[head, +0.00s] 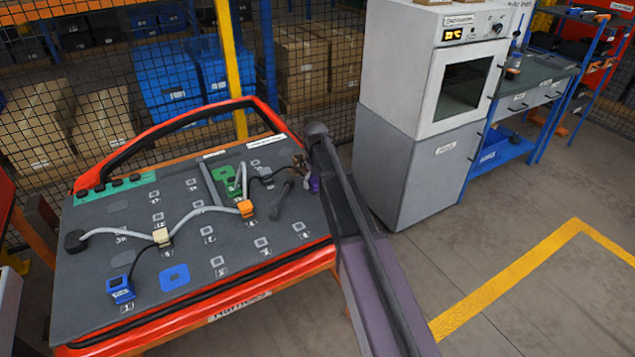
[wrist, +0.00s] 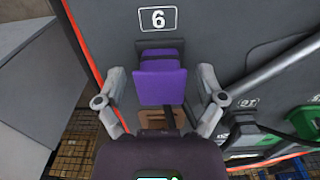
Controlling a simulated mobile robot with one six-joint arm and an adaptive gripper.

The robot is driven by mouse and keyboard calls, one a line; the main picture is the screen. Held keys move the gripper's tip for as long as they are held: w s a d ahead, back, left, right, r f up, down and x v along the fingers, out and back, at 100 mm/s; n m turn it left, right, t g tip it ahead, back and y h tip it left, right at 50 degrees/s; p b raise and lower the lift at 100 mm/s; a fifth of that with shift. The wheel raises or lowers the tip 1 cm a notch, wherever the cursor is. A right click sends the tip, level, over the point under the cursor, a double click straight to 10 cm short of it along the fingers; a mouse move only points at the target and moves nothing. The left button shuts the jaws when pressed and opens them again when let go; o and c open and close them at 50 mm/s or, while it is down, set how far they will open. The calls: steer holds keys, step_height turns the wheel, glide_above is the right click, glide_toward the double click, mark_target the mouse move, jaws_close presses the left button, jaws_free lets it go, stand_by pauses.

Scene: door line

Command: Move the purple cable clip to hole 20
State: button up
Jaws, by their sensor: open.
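The purple cable clip (wrist: 160,82) is in the middle of the wrist view, on the dark panel just below a label that reads 6. My gripper (wrist: 161,76) is open, with one finger on each side of the clip. I see gaps between the fingers and the clip. In the head view a small part of the purple clip (head: 314,184) shows at the right side of the door panel (head: 90,225), beside my arm, which hides much of that area. Most hole labels are too small to read, and I cannot make out hole 20.
An orange clip (head: 245,208), a cream clip (head: 161,237), a blue clip (head: 120,290) and a green part (head: 228,178) sit on the panel with grey and black cables. A grey-white oven cabinet (head: 425,110) stands right of the panel. Open floor lies at lower right.

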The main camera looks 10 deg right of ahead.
mark_target(316, 180)
steer(key=shift+f, duration=0.35)
jaws_close()
stand_by(0.5)
steer(key=shift+r, duration=0.45)
stand_by(0.5)
steer(key=c, duration=0.7)
jaws_free()
jaws_close()
steer(key=shift+r+p, duration=3.45)
steer(key=shift+p, duration=0.25)
steer(key=shift+w+a, duration=1.95)
steer(key=shift+a, duration=0.05)
